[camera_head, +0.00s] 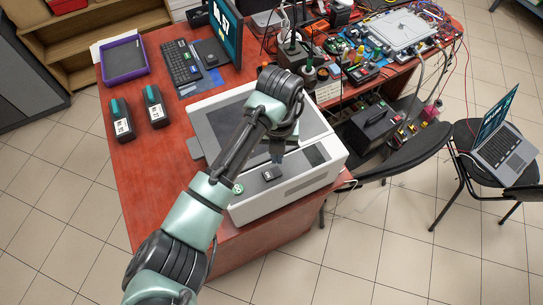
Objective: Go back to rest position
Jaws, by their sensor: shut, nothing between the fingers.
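My gripper (277,153) hangs at the end of my arm above the white box-shaped machine (300,188) on the red-brown desk. It points down, shut and empty. A small dark block (271,174) sits on the machine's grey top panel just below the fingertips; I cannot tell whether they touch. A small green and white round part (238,189) lies at the machine's left edge, beside my forearm. My arm hides part of the machine's middle.
A purple tray (123,60), keyboard (180,63) and monitor (227,28) are behind. Cluttered electronics fill the right. A chair holds a laptop (501,140).

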